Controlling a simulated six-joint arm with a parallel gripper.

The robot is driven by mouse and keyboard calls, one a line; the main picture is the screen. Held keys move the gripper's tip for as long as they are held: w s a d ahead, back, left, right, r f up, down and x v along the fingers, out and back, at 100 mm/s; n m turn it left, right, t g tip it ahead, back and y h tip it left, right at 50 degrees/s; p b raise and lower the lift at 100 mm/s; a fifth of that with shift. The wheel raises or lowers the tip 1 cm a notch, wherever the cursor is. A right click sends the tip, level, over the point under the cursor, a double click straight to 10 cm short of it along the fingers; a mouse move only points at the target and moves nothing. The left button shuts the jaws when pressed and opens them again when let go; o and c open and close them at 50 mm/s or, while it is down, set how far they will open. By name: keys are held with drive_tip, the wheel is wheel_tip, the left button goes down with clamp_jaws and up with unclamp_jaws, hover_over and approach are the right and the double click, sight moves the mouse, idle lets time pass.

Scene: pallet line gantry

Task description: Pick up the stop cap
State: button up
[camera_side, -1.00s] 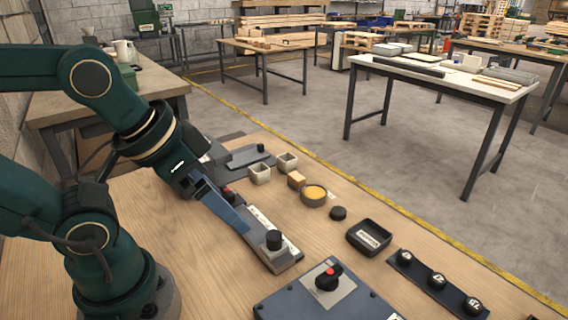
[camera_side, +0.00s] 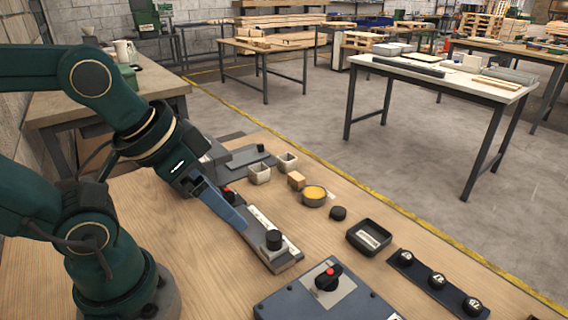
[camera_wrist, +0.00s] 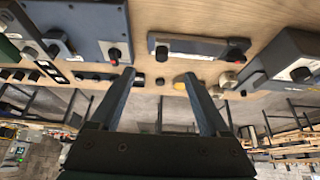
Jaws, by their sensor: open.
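I cannot tell for sure which part is the stop cap. One red-topped cap (camera_side: 333,271) sits on a black knob on the blue-grey panel box (camera_side: 290,305). Another red piece (camera_side: 228,191) shows on the long grey rail, partly hidden behind my gripper. A loose black round cap (camera_side: 338,213) lies on the wooden bench; a small dark disc (camera_wrist: 160,82) shows between my fingers in the wrist view. My gripper (camera_side: 243,228) is open and empty, fingers slanting down beside the rail. Both fingers (camera_wrist: 163,82) stand wide apart in the wrist view.
The grey rail (camera_side: 287,261) carries a black cylinder (camera_side: 273,240). Beyond it are two pale cups (camera_side: 260,174), a wooden block (camera_side: 296,180) and a yellow-filled round dish (camera_side: 314,195). A black tray (camera_side: 369,238) and a strip of black knobs (camera_side: 437,281) stand right.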

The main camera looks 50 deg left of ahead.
drive_tip(key=w+a+r+n+t, duration=0.1)
drive_tip(key=w+r+n, duration=0.2)
drive_tip(key=w+r, duration=0.25)
drive_tip(key=n+g+y, duration=0.2)
hover_over(338, 211)
drive_tip(key=s, duration=0.2)
drive_tip(key=f, duration=1)
drive_tip(key=d+f, duration=0.1)
drive_tip(key=f, duration=0.4)
drive_tip(key=shift+f, duration=0.25)
drive_tip(key=shift+a+f+g, duration=0.1)
drive_tip(key=shift+f+g, duration=0.2)
drive_tip(key=shift+f, duration=0.4)
drive_tip(key=shift+m, duration=0.3)
drive_tip(key=shift+x, duration=2.1)
